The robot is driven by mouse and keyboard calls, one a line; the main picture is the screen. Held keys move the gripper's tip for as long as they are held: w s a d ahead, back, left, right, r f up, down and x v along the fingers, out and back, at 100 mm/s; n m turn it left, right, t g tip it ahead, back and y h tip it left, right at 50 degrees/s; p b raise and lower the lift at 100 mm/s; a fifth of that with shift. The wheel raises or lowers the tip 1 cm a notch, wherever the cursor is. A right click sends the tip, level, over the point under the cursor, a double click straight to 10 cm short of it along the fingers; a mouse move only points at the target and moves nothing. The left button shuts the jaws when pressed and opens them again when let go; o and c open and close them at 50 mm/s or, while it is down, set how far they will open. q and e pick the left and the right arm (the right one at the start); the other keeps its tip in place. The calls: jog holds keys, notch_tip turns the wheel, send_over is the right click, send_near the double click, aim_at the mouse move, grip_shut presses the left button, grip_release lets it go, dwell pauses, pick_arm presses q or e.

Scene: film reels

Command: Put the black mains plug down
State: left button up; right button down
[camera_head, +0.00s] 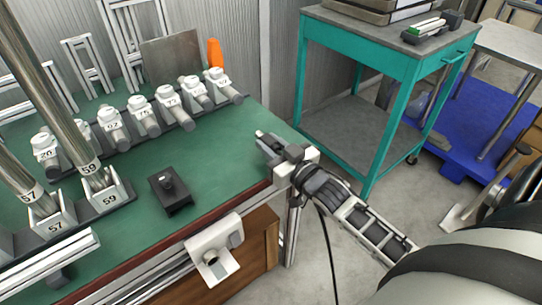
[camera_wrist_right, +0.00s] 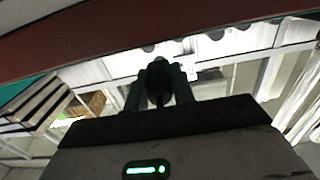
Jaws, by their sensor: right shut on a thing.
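My right gripper (camera_head: 266,143) is over the right end of the green bench (camera_head: 225,170), near its corner. It is shut on the black mains plug (camera_wrist_right: 159,80), which shows between the two dark fingers in the right wrist view. In the head view the plug is small and partly hidden by the gripper. A thin black cable (camera_head: 331,250) hangs down below my right wrist beside the bench. Whether the plug touches the bench top cannot be told. My left gripper is not in view.
A white fixture (camera_head: 213,250) juts from the front edge. A teal trolley (camera_head: 390,65) stands right. Bench top near the right corner is clear.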

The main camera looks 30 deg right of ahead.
jog(key=f, duration=0.2)
jog(key=shift+w+d+f+b, duration=0.15)
jog(key=shift+w+f+b, duration=0.05)
jog(key=shift+f+b, duration=0.1)
jog(key=shift+f, duration=0.4)
jog(key=shift+f, duration=0.1)
jog(key=shift+f, duration=0.15)
jog(key=c, duration=1.2)
grip_release()
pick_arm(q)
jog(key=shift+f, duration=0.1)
pick_arm(e)
jog(key=shift+o, duration=0.2)
